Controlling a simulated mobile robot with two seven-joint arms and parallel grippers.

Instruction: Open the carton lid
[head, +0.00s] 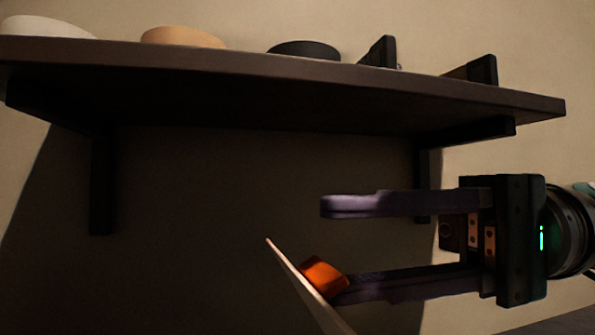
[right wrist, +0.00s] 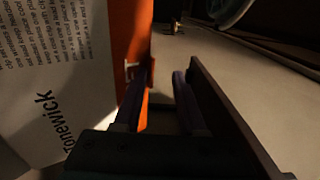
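A thin pale panel (head: 300,288), likely the carton lid, stands tilted at the bottom of the head view, with an orange part (head: 323,275) on its right side. In the right wrist view, a printed pale face marked "Tonewick" (right wrist: 60,75) adjoins an orange face (right wrist: 128,35). The rest of the carton is out of the head view. My right gripper (head: 335,248) points left with its fingers wide apart and nothing visible between them. Its lower fingertip is at the orange part; whether it touches, I cannot tell. My left gripper is not in view.
A dark wall shelf (head: 250,85) runs above my right gripper. It carries a white round item (head: 45,27), a tan one (head: 183,37), a black one (head: 304,49) and dark upright pieces (head: 484,70). A dark board (right wrist: 225,115) lies close beside the right finger in the wrist view.

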